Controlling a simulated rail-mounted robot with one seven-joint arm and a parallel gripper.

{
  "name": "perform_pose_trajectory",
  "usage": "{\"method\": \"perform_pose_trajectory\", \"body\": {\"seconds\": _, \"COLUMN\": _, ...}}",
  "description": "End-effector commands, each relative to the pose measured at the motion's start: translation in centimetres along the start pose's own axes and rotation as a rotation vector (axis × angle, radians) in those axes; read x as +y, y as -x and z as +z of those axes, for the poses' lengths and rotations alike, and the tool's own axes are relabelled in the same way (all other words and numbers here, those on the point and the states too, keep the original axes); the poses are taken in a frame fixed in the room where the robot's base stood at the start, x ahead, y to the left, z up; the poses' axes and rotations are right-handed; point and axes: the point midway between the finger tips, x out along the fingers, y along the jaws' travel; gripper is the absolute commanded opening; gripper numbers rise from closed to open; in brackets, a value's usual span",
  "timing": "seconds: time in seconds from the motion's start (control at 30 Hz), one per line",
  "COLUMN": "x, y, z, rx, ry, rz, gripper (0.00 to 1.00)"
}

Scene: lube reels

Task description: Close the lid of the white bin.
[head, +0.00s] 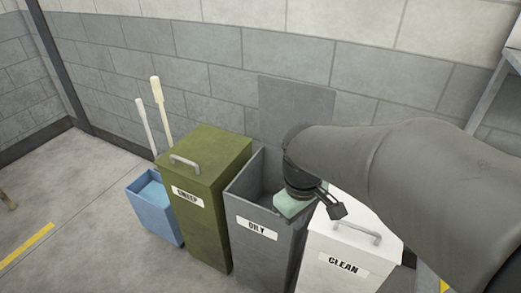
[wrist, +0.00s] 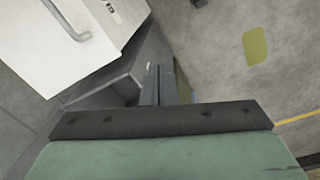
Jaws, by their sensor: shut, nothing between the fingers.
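The white bin (head: 331,272), labelled CLEAN, stands at the front right in the head view, partly behind my arm. Its white lid (head: 372,250) with a grey handle lies down over the top and looks closed; its rear part is hidden by my arm. The white bin also shows at upper left in the wrist view (wrist: 62,62), with its handle and part of its label. My gripper (wrist: 160,86) is shut and empty, its slim grey fingers together. In the head view its green body is over the open grey bin, just left of the white lid; the fingertips are hidden there.
The grey OILY bin (head: 243,213) is open, its lid (head: 296,105) raised against the block wall. The olive SWEEP bin (head: 198,215) is closed. A small blue bin (head: 153,222) stands left, near two pale handles.

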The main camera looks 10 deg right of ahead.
Motion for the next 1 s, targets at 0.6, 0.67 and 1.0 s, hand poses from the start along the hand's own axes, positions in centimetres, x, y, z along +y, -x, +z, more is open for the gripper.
{"method": "perform_pose_trajectory", "body": {"seconds": 0.6, "x": 5.2, "y": -7.2, "z": -9.3, "rx": -0.023, "ry": 0.696, "rz": 0.032, "gripper": 0.00}}
{"method": "perform_pose_trajectory", "body": {"seconds": 0.67, "x": 5.7, "y": -8.0, "z": -10.1, "rx": -0.023, "ry": 0.760, "rz": 0.032, "gripper": 0.00}}
{"method": "perform_pose_trajectory", "body": {"seconds": 1.0, "x": 8.4, "y": -12.4, "z": -14.6, "rx": -0.016, "ry": 1.110, "rz": 0.032, "gripper": 0.00}}
